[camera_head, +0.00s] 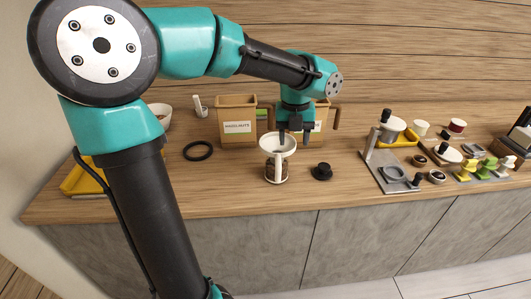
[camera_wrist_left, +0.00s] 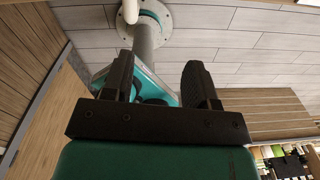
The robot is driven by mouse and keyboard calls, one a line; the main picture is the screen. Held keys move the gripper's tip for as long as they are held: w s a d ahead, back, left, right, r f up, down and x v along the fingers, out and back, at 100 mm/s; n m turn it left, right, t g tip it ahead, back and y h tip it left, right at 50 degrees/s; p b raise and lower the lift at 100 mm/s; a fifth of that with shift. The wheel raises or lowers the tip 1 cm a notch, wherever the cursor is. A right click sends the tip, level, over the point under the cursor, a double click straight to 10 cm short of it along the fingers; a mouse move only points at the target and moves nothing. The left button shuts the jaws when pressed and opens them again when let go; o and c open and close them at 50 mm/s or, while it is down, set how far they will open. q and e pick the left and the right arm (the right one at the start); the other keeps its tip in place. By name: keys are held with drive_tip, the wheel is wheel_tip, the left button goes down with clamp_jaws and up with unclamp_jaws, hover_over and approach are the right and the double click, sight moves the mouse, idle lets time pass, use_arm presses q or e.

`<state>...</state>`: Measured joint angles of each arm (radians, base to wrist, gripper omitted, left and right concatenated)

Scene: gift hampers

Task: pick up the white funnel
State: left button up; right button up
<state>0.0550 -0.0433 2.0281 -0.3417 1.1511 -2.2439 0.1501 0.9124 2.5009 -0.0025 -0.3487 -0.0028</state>
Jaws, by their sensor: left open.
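The white funnel (camera_head: 268,146) is a round cone sitting on top of a small glass jar (camera_head: 277,172) with dark contents, near the front middle of the counter. My left gripper (camera_head: 294,137) is at the funnel's rim, pointing down with its fingers apart. One finger overlaps the funnel's mouth in the picture and the other is to its right; I cannot tell whether they touch it. In the left wrist view the two fingers (camera_wrist_left: 160,75) are spread with nothing between them, and the funnel does not show. My right gripper is not in view.
A black ring (camera_head: 198,150) lies left and a black lid (camera_head: 321,171) right. A grey stand (camera_head: 385,165), pots and small jars fill the right side.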

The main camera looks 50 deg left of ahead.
use_arm(q)
wheel_tip(320, 180, up, 4)
drive_tip(key=m, duration=0.2)
hover_over(278, 174)
drive_tip(key=a, duration=0.1)
drive_tip(key=shift+w, duration=0.15)
drive_tip(key=shift+f, duration=0.1)
wheel_tip(278, 174, down, 12)
drive_tip(key=shift+f, duration=0.1)
drive_tip(key=shift+w+d+f, duration=0.1)
drive_tip(key=shift+d+f, duration=0.05)
drive_tip(key=shift+f, duration=2.35)
drive_tip(key=shift+c, duration=0.4)
